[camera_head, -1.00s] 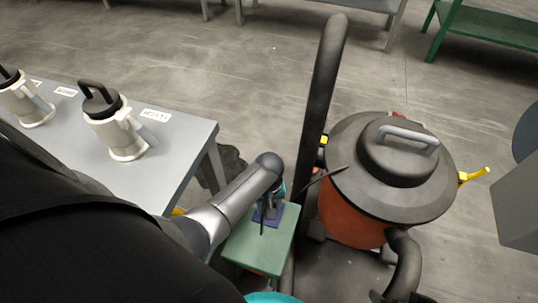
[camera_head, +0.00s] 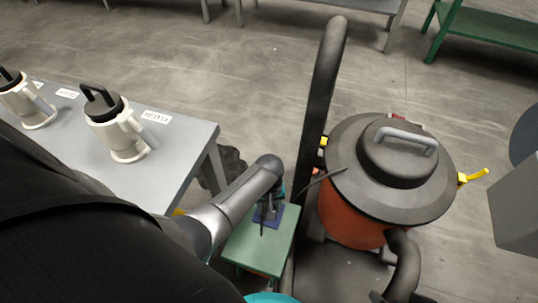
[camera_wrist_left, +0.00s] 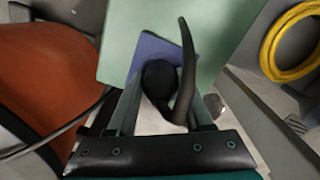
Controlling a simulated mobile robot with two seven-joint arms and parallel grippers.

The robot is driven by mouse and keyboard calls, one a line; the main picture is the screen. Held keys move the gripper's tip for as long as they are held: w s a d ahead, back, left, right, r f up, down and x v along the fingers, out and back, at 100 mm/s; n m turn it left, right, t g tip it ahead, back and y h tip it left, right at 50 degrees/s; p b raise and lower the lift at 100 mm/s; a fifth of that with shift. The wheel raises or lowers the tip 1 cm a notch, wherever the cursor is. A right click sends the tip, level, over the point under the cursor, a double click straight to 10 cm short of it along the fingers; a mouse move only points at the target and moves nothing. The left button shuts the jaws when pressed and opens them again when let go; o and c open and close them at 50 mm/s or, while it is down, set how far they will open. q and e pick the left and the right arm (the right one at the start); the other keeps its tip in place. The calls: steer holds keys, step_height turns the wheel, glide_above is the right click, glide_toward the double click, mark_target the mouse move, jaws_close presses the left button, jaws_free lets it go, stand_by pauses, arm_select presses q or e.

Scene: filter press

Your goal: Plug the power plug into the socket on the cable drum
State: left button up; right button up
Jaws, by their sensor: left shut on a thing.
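The black power plug (camera_wrist_left: 160,82), with its thick black cable curving up from it, shows in the left wrist view. My left gripper (camera_wrist_left: 158,98) is shut on it, a finger on each side. Beneath or behind it is a blue pad (camera_wrist_left: 150,50) on a green tabletop (camera_wrist_left: 225,30). In the head view my left gripper (camera_head: 270,205) is mostly hidden by its own wrist, over the blue pad (camera_head: 291,214) on the small green table (camera_head: 250,248). I cannot make out the socket or drum for certain. My right gripper is not in view.
A large orange vacuum with a grey lid (camera_head: 345,180) and a dark upright post (camera_head: 322,100) stand right of the green table. A grey table (camera_head: 180,150) with two white jugs is at the left. A yellow coil (camera_wrist_left: 270,45) lies right in the wrist view.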

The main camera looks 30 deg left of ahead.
arm_select(q)
steer(key=shift+f, duration=0.65)
stand_by(0.6)
steer(key=o, duration=1.3)
steer(key=shift+o, duration=0.2)
